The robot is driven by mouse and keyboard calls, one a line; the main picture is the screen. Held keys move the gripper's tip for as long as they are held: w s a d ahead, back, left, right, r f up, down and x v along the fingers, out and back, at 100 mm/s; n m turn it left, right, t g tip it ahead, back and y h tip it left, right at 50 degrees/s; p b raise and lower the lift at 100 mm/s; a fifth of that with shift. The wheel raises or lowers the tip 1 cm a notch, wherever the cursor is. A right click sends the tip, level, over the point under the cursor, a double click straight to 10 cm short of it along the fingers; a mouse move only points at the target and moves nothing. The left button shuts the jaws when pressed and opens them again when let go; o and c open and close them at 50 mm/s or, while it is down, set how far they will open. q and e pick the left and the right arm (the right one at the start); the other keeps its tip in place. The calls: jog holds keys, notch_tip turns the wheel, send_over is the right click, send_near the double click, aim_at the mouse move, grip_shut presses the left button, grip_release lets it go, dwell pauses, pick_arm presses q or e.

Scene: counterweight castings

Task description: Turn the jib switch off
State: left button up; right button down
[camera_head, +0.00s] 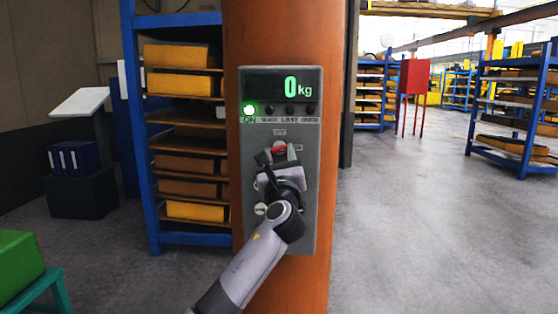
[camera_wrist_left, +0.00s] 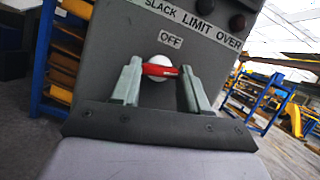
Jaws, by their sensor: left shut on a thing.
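The jib switch has a red lever (camera_head: 279,149) on a round white base, on the grey control panel (camera_head: 309,195) fixed to an orange column. In the left wrist view the red lever (camera_wrist_left: 158,71) lies roughly level across the white base (camera_wrist_left: 164,62), below the OFF label (camera_wrist_left: 171,39). My left gripper (camera_head: 278,155) is at the switch, its two fingers (camera_wrist_left: 160,68) on either side of the lever and shut on it. The gripper hides the panel's lower middle in the head view. My right gripper is not in view.
The panel display (camera_head: 290,86) reads 0 kg, and a green lamp (camera_head: 249,109) is lit over its ON label. A blue shelf rack (camera_head: 155,190) with yellow and brown castings stands left of the column. A green block (camera_head: 18,262) is at lower left.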

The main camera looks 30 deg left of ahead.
pick_arm(q)
jog(key=n+g+y, duration=0.1)
jog(key=n, duration=0.1)
jog(key=n+g+y+b, duration=0.1)
jog(key=n, duration=0.2)
jog(key=shift+w+d+g, duration=0.1)
jog(key=shift+d+g, duration=0.1)
jog(key=shift+g, duration=0.1)
jog(key=n+g, duration=0.2)
jog(key=n, duration=0.3)
jog(key=shift+r+b, duration=0.1)
jog(key=shift+b, duration=0.25)
jog(key=n, duration=0.1)
jog(key=n+g, duration=0.1)
jog(key=n, duration=0.1)
jog(key=n+g, duration=0.1)
jog(key=n, duration=0.1)
jog(key=shift+w+d+r+p, duration=0.15)
jog(key=shift+r+p, duration=0.1)
jog(key=shift+p, duration=0.15)
jog(key=shift+r+n+g+h+p, duration=0.1)
jog(key=shift+n+g+h+p, duration=0.35)
jog(key=shift+n, duration=1.45)
jog(key=o, duration=1.1)
jog(key=shift+c, duration=0.2)
jog(key=b+v, duration=0.1)
jog(key=v, duration=0.6)
